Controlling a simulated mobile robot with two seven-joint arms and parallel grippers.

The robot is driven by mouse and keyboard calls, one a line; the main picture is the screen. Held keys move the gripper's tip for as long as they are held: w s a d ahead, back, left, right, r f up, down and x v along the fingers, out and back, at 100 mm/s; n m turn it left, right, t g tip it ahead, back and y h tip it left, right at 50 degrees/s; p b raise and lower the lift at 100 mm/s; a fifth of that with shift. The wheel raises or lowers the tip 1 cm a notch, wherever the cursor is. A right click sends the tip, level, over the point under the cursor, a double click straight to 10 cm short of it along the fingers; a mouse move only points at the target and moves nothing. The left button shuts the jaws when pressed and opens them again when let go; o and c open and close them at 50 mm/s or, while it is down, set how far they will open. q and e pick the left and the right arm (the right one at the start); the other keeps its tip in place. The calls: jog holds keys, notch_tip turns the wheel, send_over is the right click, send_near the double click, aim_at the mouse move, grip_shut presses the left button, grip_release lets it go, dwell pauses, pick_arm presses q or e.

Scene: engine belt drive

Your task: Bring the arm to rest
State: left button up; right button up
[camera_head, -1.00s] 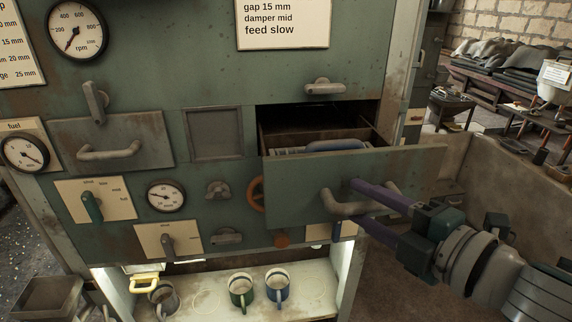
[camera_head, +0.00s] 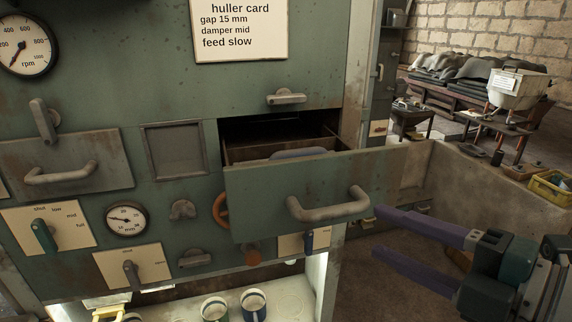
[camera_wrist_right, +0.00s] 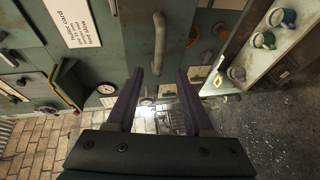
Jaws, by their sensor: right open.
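My right gripper (camera_head: 410,238) is open and empty, with two purple fingers. In the head view it is at the lower right, a little to the right of the pulled-out drawer's grey handle (camera_head: 328,207) and apart from it. The drawer (camera_head: 262,185) stands open from the green panel, with a bluish-grey thing (camera_head: 298,153) partly visible inside. In the right wrist view the open fingers (camera_wrist_right: 157,95) have nothing between them, and a long grey handle (camera_wrist_right: 158,42) shows beyond them. My left gripper is not in view.
The green panel (camera_head: 190,95) carries dials, levers and handles. Mugs (camera_head: 253,303) stand on a lit shelf below. A low wall (camera_head: 480,190) runs behind my right gripper, with a bench (camera_head: 455,92) and a white hopper (camera_head: 515,88) beyond. Floor space right of the panel looks free.

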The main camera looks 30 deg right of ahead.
jog(key=shift+s+r, duration=0.1)
jog(key=shift+s, duration=0.15)
jog(key=shift+d, duration=0.1)
dwell(0.3)
jog(key=s+a+f+m+g+h, duration=0.1)
jog(key=s+a+f+m+g, duration=0.35)
jog(key=m, duration=0.45)
jog(key=s+a+f+m+g+h, duration=0.1)
jog(key=s+a+m+g+h, duration=0.15)
jog(key=s+m+g, duration=0.45)
notch_tip(320, 180, up, 13)
jog(key=m+y+p, duration=0.1)
jog(key=p, duration=1.2)
jog(key=shift+a+g, duration=0.35)
jog(key=shift+a, duration=0.1)
jog(key=shift+f, duration=0.1)
